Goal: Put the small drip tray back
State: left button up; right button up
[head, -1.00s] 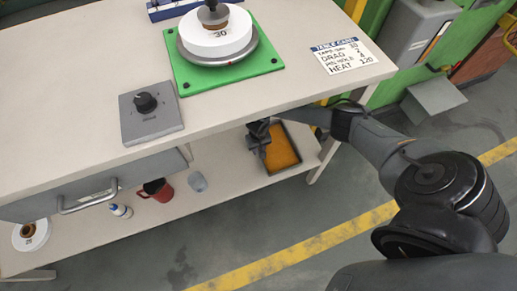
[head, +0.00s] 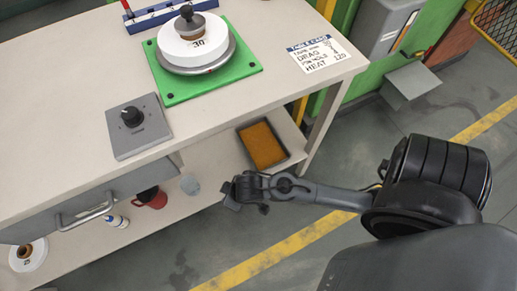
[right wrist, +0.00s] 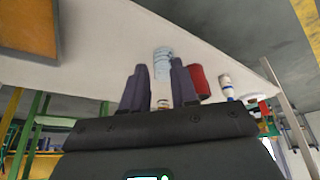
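The small drip tray (head: 274,164) has a dark rim and an orange inside. It lies on the lower shelf near its right end. Its corner also shows at the upper left of the right wrist view (right wrist: 57,32). My right gripper (head: 233,192) is in front of the shelf, below and left of the tray and apart from it. In the right wrist view its two fingers (right wrist: 158,75) stand apart with nothing gripped between them. My left gripper is not in view.
The lower shelf (head: 208,153) also holds a clear cup (head: 190,184), a red mug (head: 151,199), a small white bottle (head: 116,221) and a spool (head: 28,256). The tabletop overhangs the shelf. A table leg (head: 322,126) stands right of the tray. The floor in front is clear.

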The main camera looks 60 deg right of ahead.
jog(key=s+d+r+g, duration=0.1)
jog(key=s+d+r, duration=0.3)
jog(key=s+r, duration=0.2)
jog(key=shift+s+d, duration=0.4)
jog(key=shift+s, duration=0.65)
jog(key=shift+r, duration=0.2)
notch_tip(320, 180, up, 61)
jog(key=p, duration=6.1)
